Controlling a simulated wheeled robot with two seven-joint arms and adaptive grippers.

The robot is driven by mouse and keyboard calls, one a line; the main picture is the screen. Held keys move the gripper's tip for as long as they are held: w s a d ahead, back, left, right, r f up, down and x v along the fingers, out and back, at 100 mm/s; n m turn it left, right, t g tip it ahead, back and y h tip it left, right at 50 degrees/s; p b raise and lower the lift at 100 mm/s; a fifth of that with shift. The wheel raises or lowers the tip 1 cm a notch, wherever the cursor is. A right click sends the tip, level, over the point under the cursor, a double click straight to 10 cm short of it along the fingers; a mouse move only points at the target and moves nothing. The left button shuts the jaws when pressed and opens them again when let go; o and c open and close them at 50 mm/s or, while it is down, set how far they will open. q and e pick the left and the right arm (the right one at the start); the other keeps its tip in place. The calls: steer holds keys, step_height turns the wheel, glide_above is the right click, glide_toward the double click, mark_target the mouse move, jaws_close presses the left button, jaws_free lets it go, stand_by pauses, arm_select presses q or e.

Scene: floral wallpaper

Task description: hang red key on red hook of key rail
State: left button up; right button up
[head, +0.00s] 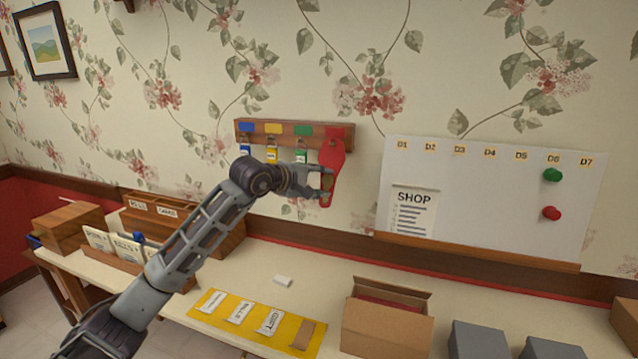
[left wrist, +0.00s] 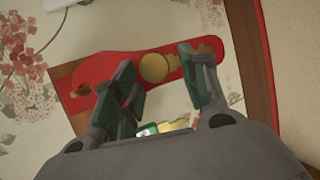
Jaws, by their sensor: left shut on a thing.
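The wooden key rail (head: 268,138) is on the wallpapered wall, with blue, yellow, green and red labels. The red label (head: 335,132) is at its right end. My left gripper (head: 326,185) is shut on the red key (head: 333,158), held upright with its broad end just below the red label. My right gripper is not in view.
Blue, yellow (head: 272,155) and green (head: 302,156) tagged keys hang on the other hooks, close to my left wrist. A whiteboard (head: 480,185) is to the right. Below, the table holds a yellow mat (head: 238,333), an open cardboard box (head: 385,326) and grey boxes.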

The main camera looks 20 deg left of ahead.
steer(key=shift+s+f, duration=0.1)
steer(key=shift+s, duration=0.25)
arm_select(q)
steer(key=o, duration=1)
steer(key=shift+o, duration=0.2)
steer(key=shift+v, duration=0.85)
steer(key=v, duration=1)
steer(key=shift+s, duration=0.15)
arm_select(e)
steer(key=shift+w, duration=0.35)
